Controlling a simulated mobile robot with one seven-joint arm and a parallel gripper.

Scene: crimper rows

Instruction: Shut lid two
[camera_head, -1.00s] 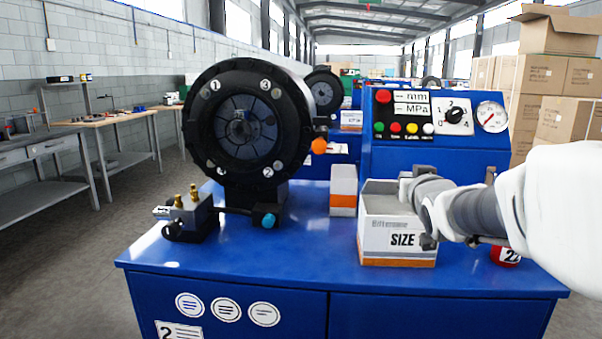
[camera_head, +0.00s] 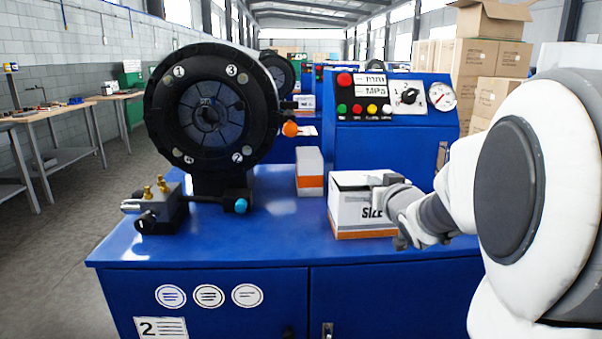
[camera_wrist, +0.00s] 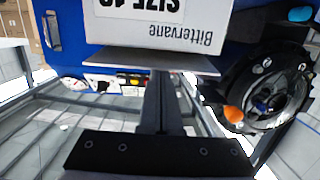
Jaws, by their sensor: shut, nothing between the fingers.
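A white box (camera_head: 362,217) with an orange base stripe and "SIZE" lettering stands on the blue bench marked 2. Its front shows upside down in the wrist view (camera_wrist: 160,22), with "Bittervane" on it. A grey flap, the lid (camera_wrist: 150,65), lies across the box's top edge there; I cannot tell whether it is fully flat. My gripper (camera_head: 380,181) is at the box's top right corner, and my arm hides the box's right side. In the wrist view my gripper (camera_wrist: 161,80) is shut and empty, its fingertips at the lid's edge.
A black crimper head (camera_head: 209,118) and a brass-fitted valve block (camera_head: 155,205) stand left of the box. A narrow white-orange carton (camera_head: 310,172) is close behind it. The control panel (camera_head: 392,105) rises behind. The bench's front left top is clear.

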